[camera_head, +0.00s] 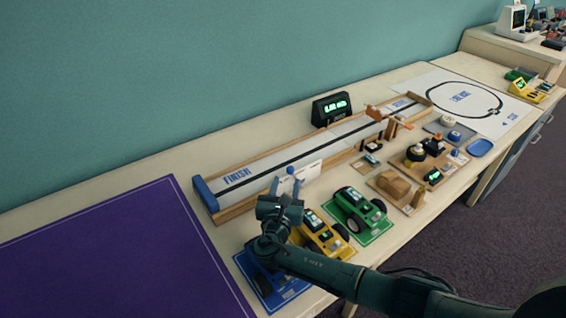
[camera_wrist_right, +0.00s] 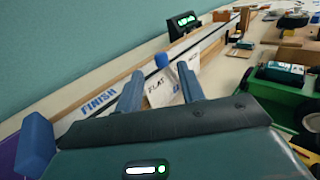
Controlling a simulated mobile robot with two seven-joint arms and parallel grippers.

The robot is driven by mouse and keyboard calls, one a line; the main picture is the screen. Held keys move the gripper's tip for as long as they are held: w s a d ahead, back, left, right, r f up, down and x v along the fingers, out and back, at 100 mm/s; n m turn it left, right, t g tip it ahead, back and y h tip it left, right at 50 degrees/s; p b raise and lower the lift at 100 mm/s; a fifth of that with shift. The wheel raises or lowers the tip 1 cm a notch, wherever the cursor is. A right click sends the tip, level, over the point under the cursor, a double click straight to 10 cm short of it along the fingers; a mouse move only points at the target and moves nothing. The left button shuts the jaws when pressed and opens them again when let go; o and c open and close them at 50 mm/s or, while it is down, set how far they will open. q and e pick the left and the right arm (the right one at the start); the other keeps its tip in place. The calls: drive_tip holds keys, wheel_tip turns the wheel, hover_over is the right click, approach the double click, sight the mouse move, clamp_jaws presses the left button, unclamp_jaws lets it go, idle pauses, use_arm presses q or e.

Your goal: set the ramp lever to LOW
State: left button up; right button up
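The ramp lever shows as a blue ball knob (camera_head: 291,171) by the near side of the ramp track (camera_head: 265,164), close to the FINISH end. It also shows in the right wrist view (camera_wrist_right: 161,60). A white label plate (camera_head: 309,176) stands by it; in the right wrist view it reads FLAT (camera_wrist_right: 157,91), with a further blue label partly hidden by a finger. I cannot tell the lever's exact setting. My right gripper (camera_head: 288,185) is open, its two blue fingers (camera_wrist_right: 160,80) pointing at the knob, which appears beyond and between the tips. My left gripper is out of view.
Blue, yellow (camera_head: 325,237) and green (camera_head: 358,212) model cars stand below the track, close to my right arm. A lit display (camera_head: 332,109) stands behind the track. A purple mat (camera_head: 120,262) lies clear at left. Small wooden devices (camera_head: 395,184) crowd the right.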

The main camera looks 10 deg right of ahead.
sight(290, 172)
drive_tip(key=b+x, duration=0.1)
drive_tip(key=x, duration=0.6)
drive_tip(key=shift+d, duration=0.1)
clamp_jaws()
idle(0.3)
